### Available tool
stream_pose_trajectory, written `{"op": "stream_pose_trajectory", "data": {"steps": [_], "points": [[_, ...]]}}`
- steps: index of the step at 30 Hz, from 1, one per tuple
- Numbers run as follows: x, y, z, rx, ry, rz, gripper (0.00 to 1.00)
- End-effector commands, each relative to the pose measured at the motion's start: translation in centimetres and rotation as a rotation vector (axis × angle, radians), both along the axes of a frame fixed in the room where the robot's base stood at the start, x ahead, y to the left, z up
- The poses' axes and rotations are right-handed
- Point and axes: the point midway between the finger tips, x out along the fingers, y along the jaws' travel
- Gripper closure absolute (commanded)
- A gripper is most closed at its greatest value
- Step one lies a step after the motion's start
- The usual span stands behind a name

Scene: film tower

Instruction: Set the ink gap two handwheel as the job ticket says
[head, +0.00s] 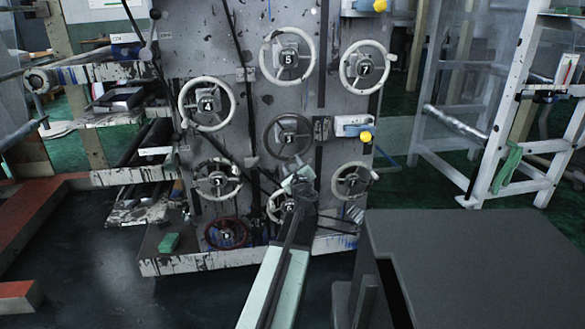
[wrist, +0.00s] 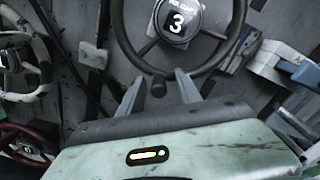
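Several numbered handwheels sit on the paint-spattered grey panel (head: 250,92). I cannot read the ink gap two name on any of them. A dark-rimmed handwheel (head: 287,136) is at the middle of the panel; in the wrist view its hub plate (wrist: 178,20) reads 3, with small blurred words above. My gripper (head: 300,182) is just below this wheel. In the wrist view my gripper (wrist: 158,92) is open, its two fingers apart. The wheel's small dark knob (wrist: 158,87) shows between the fingertips; I cannot tell whether they touch it.
White-rimmed handwheels numbered 4 (head: 207,104), 5 (head: 287,56) and 7 (head: 364,67) are higher up. A red handwheel (head: 226,233) is low. A white sheet (head: 567,68) hangs on the right frame, unreadable. A grey block (head: 470,265) fills the lower right.

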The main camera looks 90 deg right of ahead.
Motion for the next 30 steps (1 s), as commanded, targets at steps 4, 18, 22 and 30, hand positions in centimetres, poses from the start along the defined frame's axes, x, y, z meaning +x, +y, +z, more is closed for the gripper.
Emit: {"op": "stream_pose_trajectory", "data": {"steps": [4, 18, 22, 30], "points": [[0.0, 0.0, 0.0, 0.0, 0.001, 0.001, 0.59], [-1.4, 5.9, 0.0, 0.0, 0.001, 0.0, 0.59], [-1.9, 7.6, 0.0, 0.0, 0.0, -0.001, 0.59], [-2.0, 7.6, 0.0, 0.001, 0.0, 0.001, 0.59]]}}
